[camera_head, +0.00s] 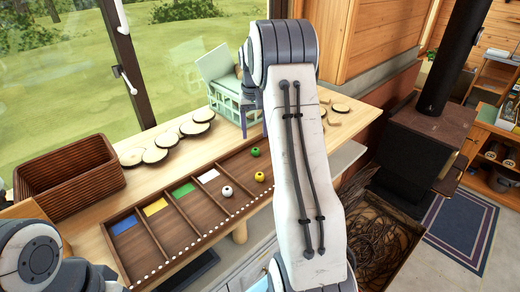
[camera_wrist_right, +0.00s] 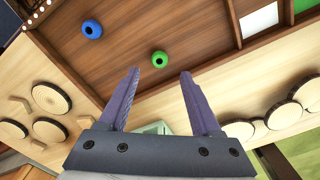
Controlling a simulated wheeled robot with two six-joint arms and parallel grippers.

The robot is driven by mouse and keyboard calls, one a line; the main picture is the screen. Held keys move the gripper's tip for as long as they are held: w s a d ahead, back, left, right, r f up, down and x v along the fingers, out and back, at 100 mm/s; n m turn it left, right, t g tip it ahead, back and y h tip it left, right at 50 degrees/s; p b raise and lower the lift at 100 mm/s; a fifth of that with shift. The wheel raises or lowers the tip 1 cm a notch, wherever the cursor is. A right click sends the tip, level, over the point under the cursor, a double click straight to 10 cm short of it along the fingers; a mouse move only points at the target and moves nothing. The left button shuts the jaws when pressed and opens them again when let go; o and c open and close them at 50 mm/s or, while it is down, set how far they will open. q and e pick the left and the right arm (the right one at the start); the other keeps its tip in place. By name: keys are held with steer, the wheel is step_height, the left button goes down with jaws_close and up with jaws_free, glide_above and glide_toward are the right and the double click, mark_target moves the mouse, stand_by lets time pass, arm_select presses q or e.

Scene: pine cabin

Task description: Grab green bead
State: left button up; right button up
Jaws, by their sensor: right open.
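The green bead (camera_head: 255,152) lies in the large right section of the wooden tray (camera_head: 139,275). In the right wrist view, the green bead (camera_wrist_right: 160,59) shows just past the fingertips, roughly midway between them. My right gripper (camera_wrist_right: 160,74) is open and empty, pointing at the bead; I see no contact. In the head view, my right gripper (camera_head: 244,120) is partly hidden behind its arm, just beyond the bead. My left gripper (camera_head: 98,272) is low at the left, and its jaw opening is unclear.
A yellow bead (camera_head: 260,176) and white bead (camera_head: 227,191) lie near the green one. A blue bead (camera_wrist_right: 92,29) shows in the wrist view. Tray dividers separate colored patches. Wood slices (camera_head: 154,154), a wicker basket (camera_head: 70,180) and a pale green crate (camera_head: 222,92) stand around the tray.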

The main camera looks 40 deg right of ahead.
mark_target(256, 155)
steer(key=shift+f, duration=0.65)
step_height(256, 155, down, 4)
steer(key=shift+s+f+p, duration=0.1)
steer(key=shift+f+p, duration=0.15)
steer(key=shift+p, duration=0.8)
steer(key=shift+f, duration=0.3)
jaws_close()
